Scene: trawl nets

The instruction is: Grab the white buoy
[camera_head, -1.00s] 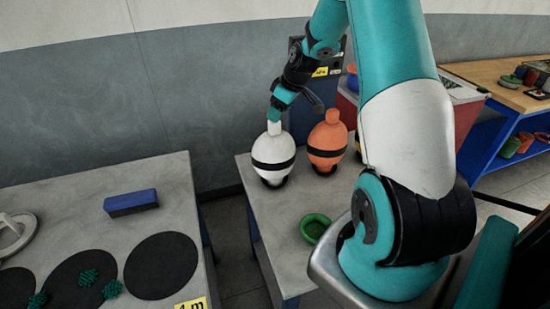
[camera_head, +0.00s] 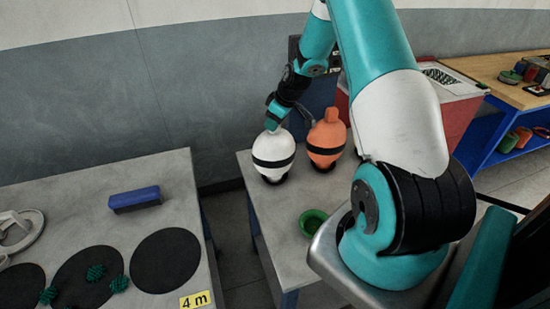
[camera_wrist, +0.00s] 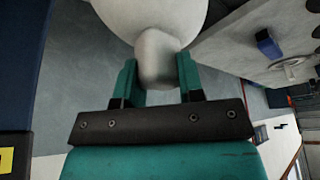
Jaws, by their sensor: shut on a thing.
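The white buoy (camera_head: 273,150) with a black band stands upright in a dark ring-like base on the small grey table (camera_head: 262,206). My gripper (camera_head: 274,120) is above it, with its teal fingers at the buoy's top neck. In the wrist view the buoy's white body (camera_wrist: 150,14) fills the top. My gripper (camera_wrist: 157,80) there has one finger on each side of the neck and is shut on it. The buoy still appears to rest in its base.
An orange buoy (camera_head: 326,141) stands close at the right of the white one. A green ring-shaped bowl (camera_head: 313,222) lies nearer on the same table. A blue block (camera_head: 134,199) lies on the left table (camera_head: 70,212), and a gap separates the two tables.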

